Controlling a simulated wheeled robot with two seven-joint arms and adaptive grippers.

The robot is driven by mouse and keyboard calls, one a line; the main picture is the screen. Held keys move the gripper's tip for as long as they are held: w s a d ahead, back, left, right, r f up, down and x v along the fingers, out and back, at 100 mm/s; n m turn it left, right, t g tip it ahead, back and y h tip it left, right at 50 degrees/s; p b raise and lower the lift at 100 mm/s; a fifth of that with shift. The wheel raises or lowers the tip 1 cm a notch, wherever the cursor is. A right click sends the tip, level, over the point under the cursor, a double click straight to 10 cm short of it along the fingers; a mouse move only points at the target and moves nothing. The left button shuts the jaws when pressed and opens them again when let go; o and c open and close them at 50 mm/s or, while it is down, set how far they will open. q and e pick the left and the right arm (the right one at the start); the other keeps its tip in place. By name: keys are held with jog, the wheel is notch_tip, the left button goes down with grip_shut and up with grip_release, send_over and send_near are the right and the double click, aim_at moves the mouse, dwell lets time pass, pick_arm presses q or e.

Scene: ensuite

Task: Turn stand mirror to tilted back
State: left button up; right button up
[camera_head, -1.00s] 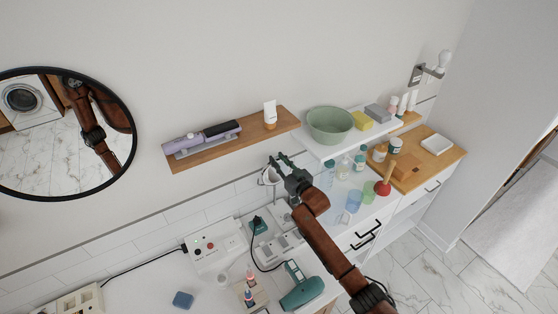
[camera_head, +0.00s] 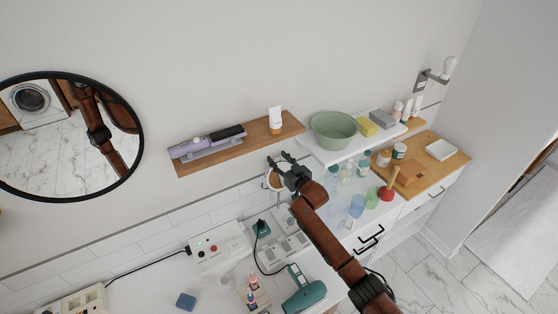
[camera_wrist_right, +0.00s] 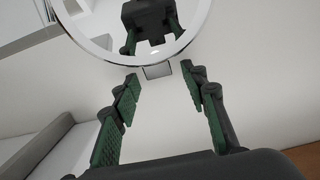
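The stand mirror (camera_head: 272,180) is a small round mirror with a pale rim, mostly hidden behind my right gripper in the head view. In the right wrist view the round glass and light rim of the stand mirror (camera_wrist_right: 98,40) fill the top, and the glass reflects my gripper. A small grey block (camera_wrist_right: 157,72) shows just under the rim. My right gripper (camera_head: 279,161) is open in front of the mirror. In the wrist view the green-padded fingers of the right gripper (camera_wrist_right: 160,74) are apart, below the rim, with nothing clearly between them. My left gripper is not in view.
A wooden wall shelf (camera_head: 240,145) is just above the gripper. A green basin (camera_head: 333,129) stands on a white shelf to the right. A teal hair dryer (camera_head: 304,297) and outlet strips lie at the front.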

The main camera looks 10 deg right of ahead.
jog(key=shift+s+d, duration=0.25)
jog(key=shift+s, duration=0.35)
jog(key=v, duration=1)
jog(key=shift+s+d, duration=0.2)
jog(key=shift+s, duration=0.15)
